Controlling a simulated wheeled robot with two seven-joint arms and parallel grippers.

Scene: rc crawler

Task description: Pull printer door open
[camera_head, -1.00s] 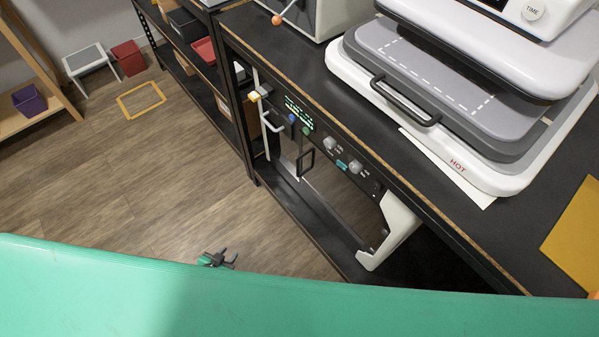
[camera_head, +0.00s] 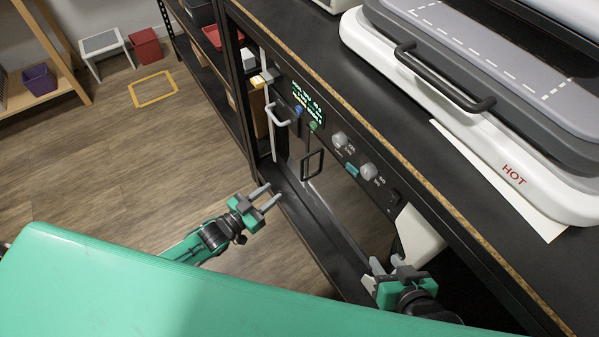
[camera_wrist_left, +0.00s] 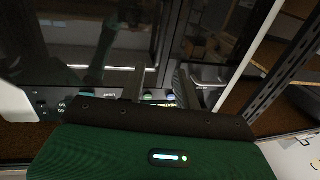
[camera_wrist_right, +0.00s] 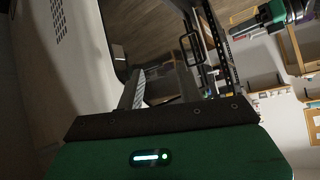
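The printer under the black bench has a front panel (camera_head: 345,140) with a lit display and knobs. Below the panel is a glassy door front with a black loop handle (camera_head: 311,164), which also shows in the right wrist view (camera_wrist_right: 190,48). Whether the door is fully shut is hard to tell. My left gripper (camera_head: 266,195) is open and empty, below and left of the black handle, apart from it. In the left wrist view its fingers (camera_wrist_left: 160,88) face the dark glass. My right gripper (camera_head: 385,268) is open and empty, low by the printer's white right side (camera_head: 420,235).
A white bar handle (camera_head: 272,116) stands left of the panel. A heat press (camera_head: 470,120) marked HOT sits on the bench (camera_head: 340,45). A shelf rack with a red bin (camera_head: 213,36) stands behind.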

